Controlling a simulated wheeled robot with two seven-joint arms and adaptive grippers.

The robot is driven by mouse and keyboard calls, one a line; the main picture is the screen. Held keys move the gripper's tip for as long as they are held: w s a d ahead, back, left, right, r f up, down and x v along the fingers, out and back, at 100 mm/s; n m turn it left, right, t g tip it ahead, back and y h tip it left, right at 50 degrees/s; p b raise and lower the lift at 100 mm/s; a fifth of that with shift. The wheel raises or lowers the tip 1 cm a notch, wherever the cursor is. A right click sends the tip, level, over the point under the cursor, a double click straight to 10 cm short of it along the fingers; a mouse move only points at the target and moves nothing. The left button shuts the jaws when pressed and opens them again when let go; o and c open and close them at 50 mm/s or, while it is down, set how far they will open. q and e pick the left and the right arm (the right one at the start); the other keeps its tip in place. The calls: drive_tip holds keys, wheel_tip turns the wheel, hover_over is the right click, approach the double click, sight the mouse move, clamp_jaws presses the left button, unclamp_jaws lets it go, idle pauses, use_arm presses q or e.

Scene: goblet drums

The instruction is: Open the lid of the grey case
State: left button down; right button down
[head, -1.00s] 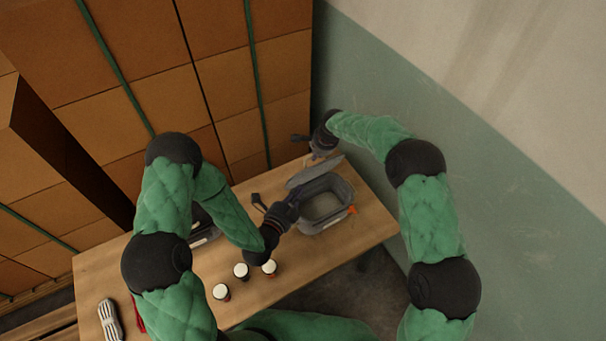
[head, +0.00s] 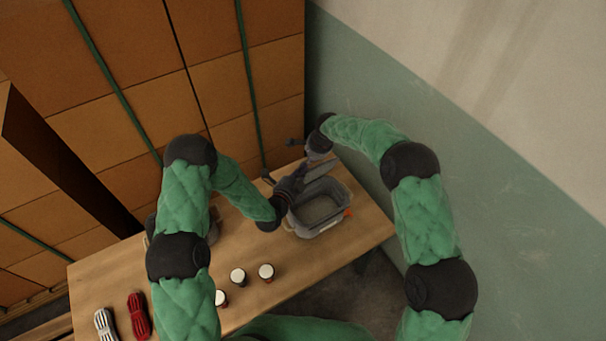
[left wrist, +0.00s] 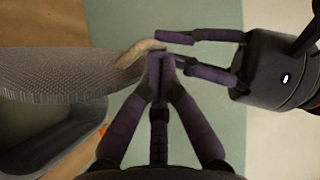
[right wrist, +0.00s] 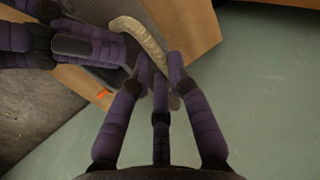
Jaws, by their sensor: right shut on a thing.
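The grey case (head: 337,221) stands on the table with its inside visible. Its grey lid (head: 318,190) is raised along the far side; its patterned face shows in the left wrist view (left wrist: 60,72). A curved beige handle (left wrist: 138,50) projects from the lid's edge. My right gripper (right wrist: 158,72) is shut on this handle, which passes between its fingers. My left gripper (head: 303,172) is beside the lid; in the left wrist view its fingertips (left wrist: 160,62) are together just beside the handle, close to the right gripper's fingers. Whether the left fingertips touch the handle is unclear.
White-topped jars (head: 238,276) stand near the table's front edge. A red rope bundle (head: 138,314) and a striped bundle (head: 105,324) lie at the left. Stacked cartons (head: 120,70) rise behind the table (head: 347,251); a wall (head: 480,190) is at the right.

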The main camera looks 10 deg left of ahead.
idle(0.3)
use_arm(q)
drive_tip(key=shift+w+a, duration=0.55)
drive_tip(key=shift+w, duration=0.25)
drive_tip(key=shift+w+a+n, duration=0.2)
drive_tip(key=shift+n, duration=0.1)
use_arm(e)
drive_tip(key=shift+s, duration=0.15)
use_arm(q)
drive_tip(key=shift+r, duration=0.1)
use_arm(e)
drive_tip(key=c, duration=1.1)
unclamp_jaws()
drive_tip(key=shift+c, duration=0.2)
use_arm(q)
drive_tip(key=shift+s+d, duration=0.1)
